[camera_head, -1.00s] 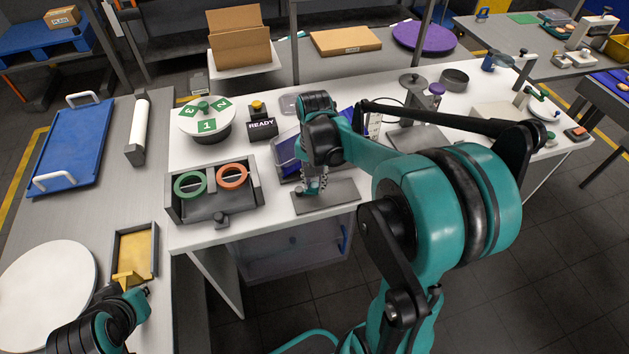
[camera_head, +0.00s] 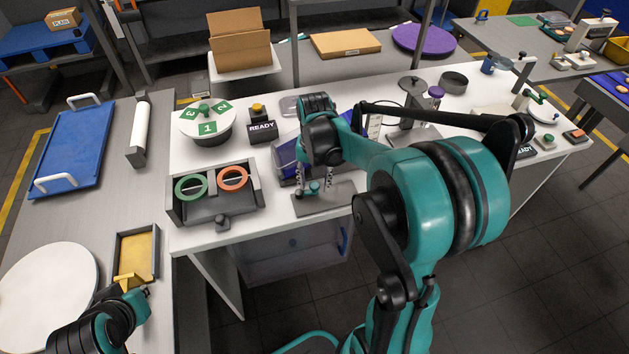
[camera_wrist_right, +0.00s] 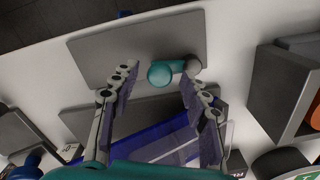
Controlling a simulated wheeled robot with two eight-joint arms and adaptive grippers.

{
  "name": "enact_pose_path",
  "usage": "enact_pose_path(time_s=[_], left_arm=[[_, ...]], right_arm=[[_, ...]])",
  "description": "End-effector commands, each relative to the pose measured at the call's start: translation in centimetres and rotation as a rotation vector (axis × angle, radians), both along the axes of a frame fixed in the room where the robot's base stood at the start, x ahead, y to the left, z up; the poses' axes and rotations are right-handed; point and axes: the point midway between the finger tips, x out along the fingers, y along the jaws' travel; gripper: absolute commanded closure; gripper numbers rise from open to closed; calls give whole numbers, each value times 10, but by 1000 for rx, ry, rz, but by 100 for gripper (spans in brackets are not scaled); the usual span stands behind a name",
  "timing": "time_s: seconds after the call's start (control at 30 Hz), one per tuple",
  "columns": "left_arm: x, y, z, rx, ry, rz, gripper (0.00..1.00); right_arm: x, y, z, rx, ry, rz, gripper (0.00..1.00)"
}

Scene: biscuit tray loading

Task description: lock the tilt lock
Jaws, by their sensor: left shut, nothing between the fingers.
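A teal round knob with a short lever (camera_head: 314,187) stands on a grey plate (camera_head: 340,197) at the front edge of the white table; I take it for the tilt lock. In the right wrist view the teal knob (camera_wrist_right: 161,74) has a grey end to its right. My right gripper (camera_head: 315,177) is above it, its fingers spread on either side, also seen in the wrist view (camera_wrist_right: 162,88). Whether a finger touches it I cannot tell. A blue bin (camera_head: 287,158) sits behind, partly hidden by my right arm. My left gripper (camera_head: 138,293) is shut, low at the left.
A grey holder (camera_head: 214,206) with a green ring (camera_head: 190,186) and an orange ring (camera_head: 233,177) stands left of the plate. Behind it are a numbered turntable (camera_head: 207,126) and a READY button box (camera_head: 262,130). A small tray (camera_head: 154,252) lies near my left gripper.

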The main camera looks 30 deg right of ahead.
Motion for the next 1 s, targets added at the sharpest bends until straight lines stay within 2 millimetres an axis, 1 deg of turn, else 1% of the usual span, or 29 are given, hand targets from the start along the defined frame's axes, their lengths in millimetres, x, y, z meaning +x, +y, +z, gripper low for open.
enact_pose_path(time_s=[0.13, 0.23, 0.37, 0.6, 0.7, 0.83, 1.0], left_arm=[[0, 0, 0, 0, 0, 0, 100], [0, 0, 0, 0, 0, 0, 100], [0, 0, 0, 0, 0, 0, 100], [0, 0, 0, 0, 0, 0, 100], [0, 0, 0, 0, 0, 0, 100], [0, 0, 0, 0, 0, 0, 100], [0, 0, 0, 0, 0, 0, 100]], right_arm=[[0, 0, 1, 0, 0, 0, 54], [0, 0, 10, 0, 0, 0, 54], [-1, 0, 33, 0, 0, 0, 54], [0, 0, 86, 0, 0, 0, 54], [0, 0, 102, 0, 0, 0, 54], [0, 0, 115, 0, 0, 0, 54], [0, 0, 120, 0, 0, 0, 54]])
